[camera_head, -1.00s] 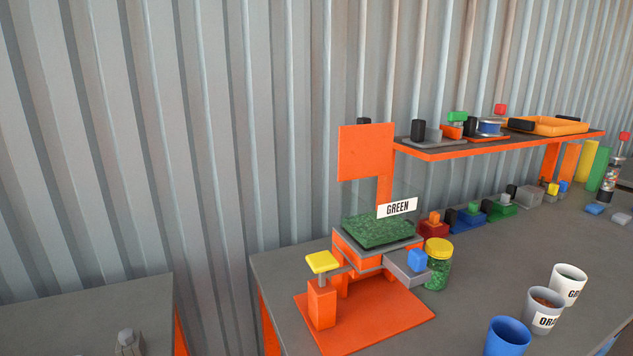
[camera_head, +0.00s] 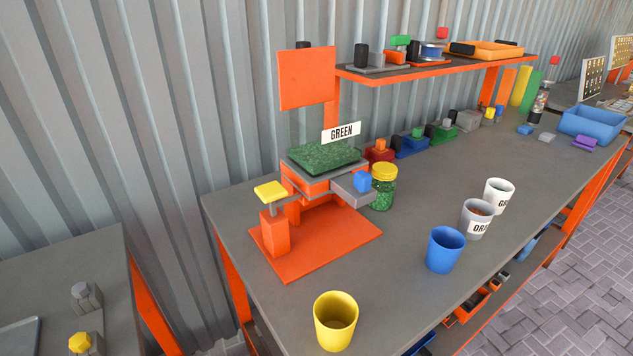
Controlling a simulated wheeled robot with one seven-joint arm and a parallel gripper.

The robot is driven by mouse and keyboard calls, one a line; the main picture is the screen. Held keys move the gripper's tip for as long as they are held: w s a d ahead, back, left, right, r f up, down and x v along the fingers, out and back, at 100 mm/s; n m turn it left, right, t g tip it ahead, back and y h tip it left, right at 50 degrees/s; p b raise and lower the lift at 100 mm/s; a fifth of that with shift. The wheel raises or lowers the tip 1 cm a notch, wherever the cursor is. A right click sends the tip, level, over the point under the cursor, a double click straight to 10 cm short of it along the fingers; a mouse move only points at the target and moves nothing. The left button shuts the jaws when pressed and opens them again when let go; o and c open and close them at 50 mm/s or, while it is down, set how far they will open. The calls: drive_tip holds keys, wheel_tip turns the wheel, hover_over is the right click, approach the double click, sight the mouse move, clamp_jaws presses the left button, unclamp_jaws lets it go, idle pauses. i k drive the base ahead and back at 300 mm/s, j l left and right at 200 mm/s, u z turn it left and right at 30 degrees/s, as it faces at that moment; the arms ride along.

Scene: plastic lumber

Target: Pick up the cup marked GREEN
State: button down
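Several cups stand upright on the grey workbench (camera_head: 400,235). The white cup (camera_head: 497,196) at the far end of their row has a label of which only the first letters, like "GR", show. A blue cup (camera_head: 445,250) and a yellow cup (camera_head: 335,320) stand nearer still, with no label in sight. A separate "GREEN" sign (camera_head: 341,132) stands over a tray of green granules (camera_head: 324,157) on the orange machine (camera_head: 318,238). My gripper is not in view.
A jar with a yellow lid (camera_head: 384,187) stands beside the machine. Small coloured blocks line the back of the bench under an orange-edged shelf (camera_head: 437,70). A blue bin (camera_head: 593,125) is at the far right. Another bench (camera_head: 60,272) is at the left; paved floor (camera_head: 550,290) lies at the right.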

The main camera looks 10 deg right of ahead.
sight(497, 193)
drive_tip(key=l, duration=0.4)
drive_tip(key=k+l, duration=0.1)
drive_tip(key=l, duration=0.35)
drive_tip(key=l+u, duration=0.15)
drive_tip(key=l, duration=1.3)
drive_tip(key=i, duration=0.25)
